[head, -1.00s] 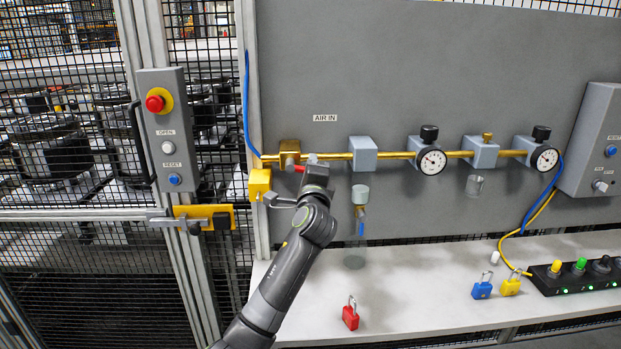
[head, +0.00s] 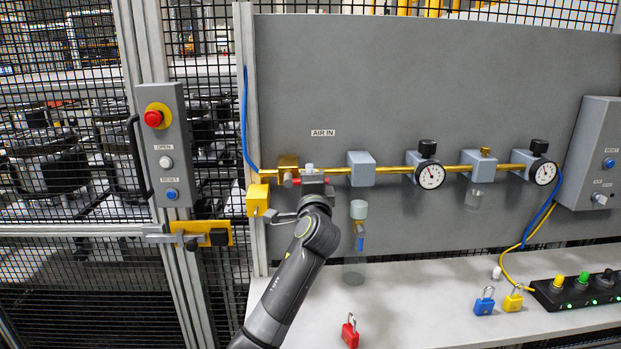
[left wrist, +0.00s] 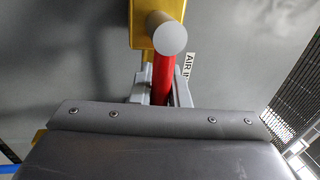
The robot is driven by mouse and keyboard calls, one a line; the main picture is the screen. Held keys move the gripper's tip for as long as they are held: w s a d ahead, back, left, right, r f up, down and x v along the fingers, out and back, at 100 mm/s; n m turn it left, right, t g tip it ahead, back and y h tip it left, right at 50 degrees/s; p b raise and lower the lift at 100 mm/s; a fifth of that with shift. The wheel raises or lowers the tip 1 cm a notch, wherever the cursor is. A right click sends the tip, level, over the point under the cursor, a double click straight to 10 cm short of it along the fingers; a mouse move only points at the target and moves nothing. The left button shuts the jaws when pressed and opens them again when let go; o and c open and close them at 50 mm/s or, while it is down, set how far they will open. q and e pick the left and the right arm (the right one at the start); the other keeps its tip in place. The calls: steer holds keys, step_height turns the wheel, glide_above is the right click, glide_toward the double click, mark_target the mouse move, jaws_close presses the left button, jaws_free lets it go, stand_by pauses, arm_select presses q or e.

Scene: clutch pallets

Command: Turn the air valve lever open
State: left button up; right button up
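A grey round stem end (left wrist: 166,32) stands in front of the yellow-brass valve body (left wrist: 142,25). My right gripper is in neither view.
A yellow block (head: 258,199) sits just left of the valve. Along the pipe to the right are a grey block (head: 361,169) and gauges (head: 431,176).

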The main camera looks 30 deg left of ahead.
arm_select(q)
steer(key=o, duration=0.4)
steer(key=b+v, duration=0.4)
steer(key=v, duration=1.3)
steer(key=shift+s, duration=0.25)
